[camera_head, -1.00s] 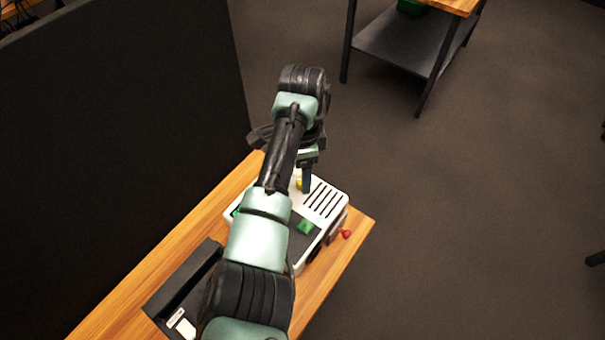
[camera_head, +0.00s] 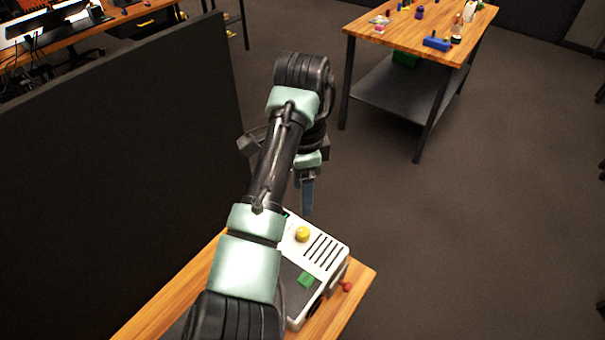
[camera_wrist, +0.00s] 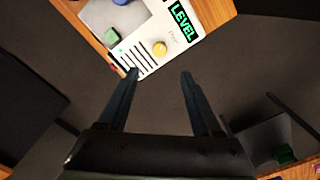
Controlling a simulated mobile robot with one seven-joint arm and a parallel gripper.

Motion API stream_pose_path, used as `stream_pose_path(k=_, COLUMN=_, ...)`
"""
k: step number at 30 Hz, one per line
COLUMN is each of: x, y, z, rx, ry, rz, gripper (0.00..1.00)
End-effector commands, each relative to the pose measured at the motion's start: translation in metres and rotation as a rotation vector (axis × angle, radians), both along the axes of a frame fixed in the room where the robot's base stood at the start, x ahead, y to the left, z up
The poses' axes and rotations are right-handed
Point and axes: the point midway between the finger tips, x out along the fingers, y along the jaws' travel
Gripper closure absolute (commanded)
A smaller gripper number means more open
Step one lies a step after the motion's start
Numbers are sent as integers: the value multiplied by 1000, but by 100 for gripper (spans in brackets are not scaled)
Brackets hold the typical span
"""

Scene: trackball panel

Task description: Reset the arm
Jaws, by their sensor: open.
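My gripper (camera_wrist: 158,75) is open and empty in the wrist view, its two dark fingers apart with grey floor between them. In the head view my gripper (camera_head: 307,210) points down just beyond the far edge of the white panel (camera_head: 332,246). The panel carries a yellow ball (camera_head: 302,234), a slotted grille, a green block (camera_head: 306,279) and a red knob (camera_head: 346,286) on its side. In the wrist view the panel (camera_wrist: 148,62) shows the yellow ball (camera_wrist: 159,48), a green "LEVEL" display (camera_wrist: 183,22) and part of a blue round thing (camera_wrist: 121,2). My arm hides the panel's left part in the head view.
The panel stands on a wooden table (camera_head: 357,279). A dark partition (camera_head: 110,170) rises on the left. A second wooden table (camera_head: 400,35) with several small items stands at the back right. Open floor (camera_head: 480,220) lies to the right.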

Motion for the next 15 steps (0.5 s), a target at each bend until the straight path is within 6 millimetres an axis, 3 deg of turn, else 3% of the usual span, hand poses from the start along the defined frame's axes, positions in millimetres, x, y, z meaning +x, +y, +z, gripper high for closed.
stream_pose_path(k=6, x=0, y=-1, z=0, rx=-1, ry=-3, rz=0, gripper=34)
stream_pose_path(k=10, x=18, y=-19, z=13, rx=-40, ry=-130, rz=33, gripper=34)
stream_pose_path(k=13, x=46, y=-46, z=44, rx=-126, ry=-349, rz=109, gripper=34)
stream_pose_path(k=15, x=65, y=-66, z=81, rx=-224, ry=-540, rz=186, gripper=34)
